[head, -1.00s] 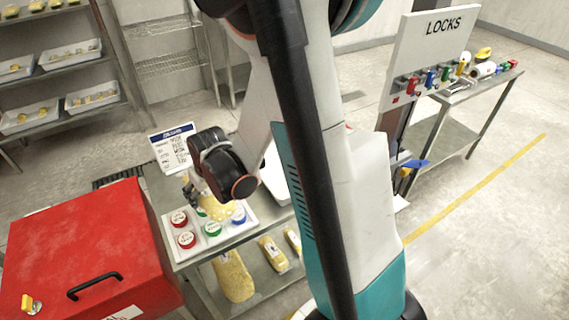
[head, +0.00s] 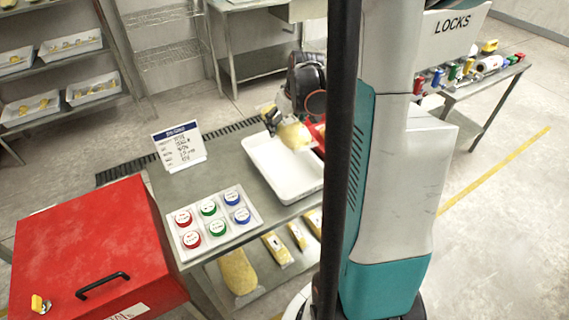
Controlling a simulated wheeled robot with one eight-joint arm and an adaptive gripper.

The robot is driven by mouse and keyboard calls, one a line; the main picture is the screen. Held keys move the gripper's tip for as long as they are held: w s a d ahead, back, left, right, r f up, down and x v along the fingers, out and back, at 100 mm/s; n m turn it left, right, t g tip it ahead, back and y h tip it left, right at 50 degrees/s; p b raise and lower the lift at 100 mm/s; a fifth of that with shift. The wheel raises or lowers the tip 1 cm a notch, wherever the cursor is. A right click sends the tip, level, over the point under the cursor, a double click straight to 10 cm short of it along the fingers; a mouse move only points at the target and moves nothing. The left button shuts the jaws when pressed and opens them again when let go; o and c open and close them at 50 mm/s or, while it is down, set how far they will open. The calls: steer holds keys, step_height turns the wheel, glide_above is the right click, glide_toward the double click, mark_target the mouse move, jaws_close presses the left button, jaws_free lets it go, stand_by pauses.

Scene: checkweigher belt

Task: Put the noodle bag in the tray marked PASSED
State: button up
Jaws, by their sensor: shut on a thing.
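My gripper (head: 279,119) is shut on the noodle bag (head: 294,136), a pale yellow, rounded bag. It holds the bag above the far right part of a white, empty-looking tray (head: 262,178) on the metal table. The bag seems to be clear of the tray floor, but its exact height is hard to tell. No PASSED marking can be read on this tray. My own arm and column hide the tray's right side and what lies beyond.
A holder (head: 248,225) with several red, green and blue round pieces stands nearer on the table. A sign card (head: 180,148) stands at the back left. A red box (head: 90,250) stands at left. Something red (head: 318,131) shows behind the bag.

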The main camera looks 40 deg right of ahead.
mark_target(283, 165)
step_height(283, 165, down, 17)
steer(key=b, duration=0.4)
steer(key=shift+r, duration=0.15)
steer(key=shift+b, duration=0.4)
steer(key=o, duration=1.5)
steer(key=p+v, duration=0.3)
steer(key=v, duration=0.9)
steer(key=shift+p, duration=0.4)
steer(key=shift+a, duration=0.1)
